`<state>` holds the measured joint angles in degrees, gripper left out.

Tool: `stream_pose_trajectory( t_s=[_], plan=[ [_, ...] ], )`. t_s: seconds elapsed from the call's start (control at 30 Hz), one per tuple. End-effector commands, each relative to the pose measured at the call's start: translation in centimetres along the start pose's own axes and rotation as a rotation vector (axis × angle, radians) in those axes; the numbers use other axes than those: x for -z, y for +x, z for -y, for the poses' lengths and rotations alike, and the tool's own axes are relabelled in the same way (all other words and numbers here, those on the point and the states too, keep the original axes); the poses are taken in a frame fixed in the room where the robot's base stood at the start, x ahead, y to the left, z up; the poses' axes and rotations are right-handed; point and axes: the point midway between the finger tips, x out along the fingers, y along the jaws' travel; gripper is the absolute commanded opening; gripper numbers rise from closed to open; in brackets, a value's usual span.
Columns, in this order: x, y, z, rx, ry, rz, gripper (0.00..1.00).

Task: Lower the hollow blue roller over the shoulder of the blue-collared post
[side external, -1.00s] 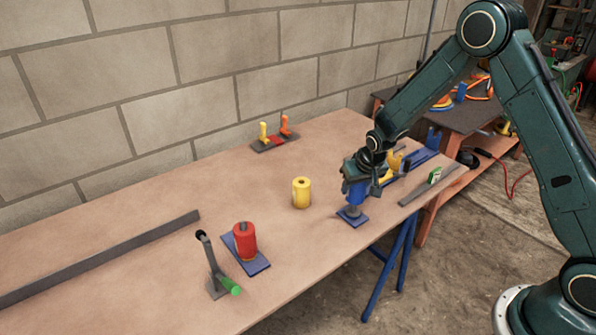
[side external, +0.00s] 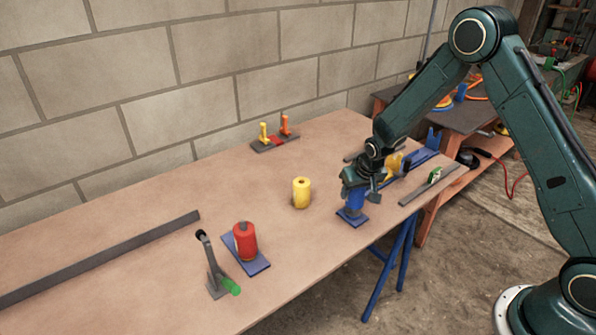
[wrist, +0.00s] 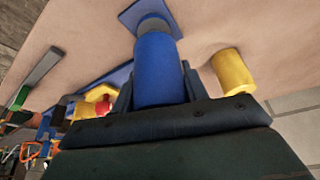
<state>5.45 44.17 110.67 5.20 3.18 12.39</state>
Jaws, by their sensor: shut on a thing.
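The hollow blue roller (side external: 356,201) is upright in my gripper (side external: 358,187), which is shut on it. It also shows in the wrist view (wrist: 158,70), with a finger on each side. Below it is the post's blue base plate (side external: 352,217), flat on the bench near the front edge. In the wrist view a short grey part of the post (wrist: 152,24) shows between the roller's lower end and the plate. The roller is in line with the post and seems to be around its upper part. The blue collar cannot be told apart from the roller.
A yellow roller (side external: 301,192) stands to the left. A blue rail fixture (side external: 420,157) lies to the right. A rack with yellow and orange parts (side external: 275,142) stands behind.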

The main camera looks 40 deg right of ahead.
Motion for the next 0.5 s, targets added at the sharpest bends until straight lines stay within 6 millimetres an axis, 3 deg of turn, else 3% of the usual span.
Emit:
stream_pose_trajectory(
  t_s=[0.5],
  plan=[
    [-0.3, 0.83, 0.01, 0.0, 0.0, -0.001, 0.12]
  ],
)
